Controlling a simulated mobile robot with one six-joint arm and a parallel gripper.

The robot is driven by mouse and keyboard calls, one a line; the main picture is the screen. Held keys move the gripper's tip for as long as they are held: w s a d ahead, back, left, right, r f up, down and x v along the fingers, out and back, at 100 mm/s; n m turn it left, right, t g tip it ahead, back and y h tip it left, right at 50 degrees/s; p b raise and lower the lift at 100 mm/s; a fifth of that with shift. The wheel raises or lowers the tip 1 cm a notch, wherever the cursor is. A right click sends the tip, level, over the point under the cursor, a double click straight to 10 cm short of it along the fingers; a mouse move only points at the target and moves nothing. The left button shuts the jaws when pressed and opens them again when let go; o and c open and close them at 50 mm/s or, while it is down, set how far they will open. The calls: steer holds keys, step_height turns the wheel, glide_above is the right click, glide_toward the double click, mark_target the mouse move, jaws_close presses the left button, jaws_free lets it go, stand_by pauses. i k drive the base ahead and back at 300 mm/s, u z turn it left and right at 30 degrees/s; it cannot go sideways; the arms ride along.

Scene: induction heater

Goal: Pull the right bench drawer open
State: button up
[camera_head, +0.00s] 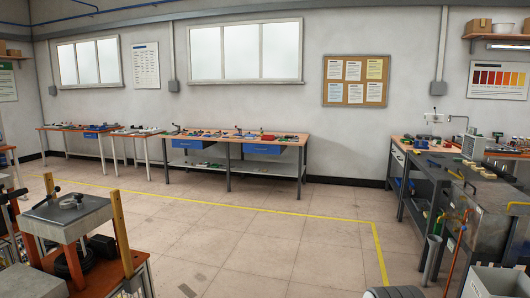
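A long workbench (308,145) with an orange-brown top and dark legs stands against the back wall. Two blue drawers hang under its top: a left one (187,144) and a right one (262,149). The right drawer looks closed, its front close to the bench edge; its handle is too small to make out. The bench is far off across the floor. My gripper is not in view.
Tools and small parts cover the bench top. Open tiled floor (230,220) with a yellow line (290,212) lies before it. A machine stand (65,217) is at the left front. Dark cluttered benches (425,190) and a grey bin (432,255) stand at right.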

mark_target(265, 146)
steer(key=z, duration=0.25)
steer(key=k, duration=0.95)
steer(key=z, duration=0.35)
steer(key=i, duration=1.55)
steer(key=u, duration=0.8)
steer(key=i, duration=1.6)
steer(key=u, duration=0.5)
steer(key=i, duration=3.75)
steer(key=z, duration=0.25)
steer(key=i, duration=1.75)
steer(key=z, duration=0.45)
steer(key=i, duration=1.55)
steer(key=z, duration=0.3)
